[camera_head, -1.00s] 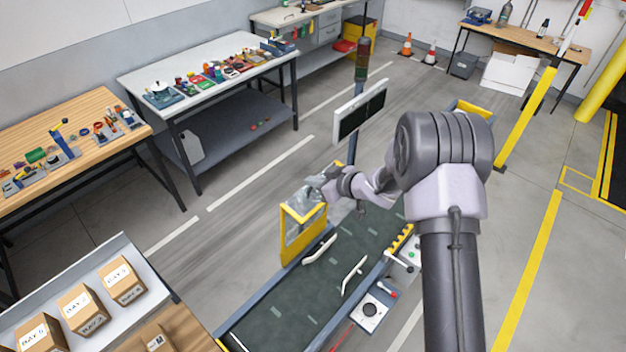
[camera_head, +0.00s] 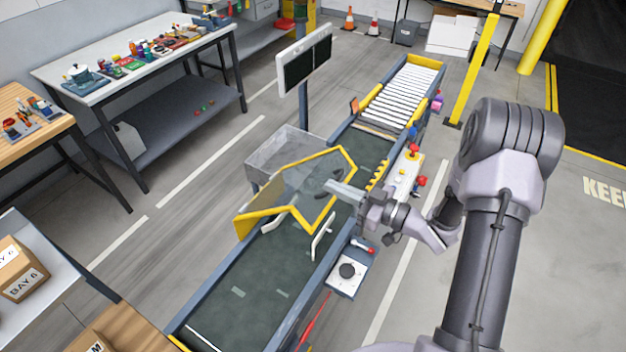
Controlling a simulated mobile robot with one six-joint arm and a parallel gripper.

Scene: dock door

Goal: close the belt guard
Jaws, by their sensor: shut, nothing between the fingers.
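The belt guard (camera_head: 290,188) is a clear panel with a yellow frame. It extends across the dark conveyor belt (camera_head: 255,285) from the belt's left side, tilted over it. Its free right edge is near my gripper (camera_head: 335,188), and I cannot tell whether it touches the right rail. My gripper is shut with nothing held, over the right part of the belt, its fingers pointing left at the guard's right edge. Whether the fingers touch the guard is unclear.
A screen (camera_head: 305,58) on a post rises behind. A control panel (camera_head: 405,172) with a red button and a dial plate (camera_head: 347,270) line the right side. White rollers (camera_head: 405,92) continue the conveyor.

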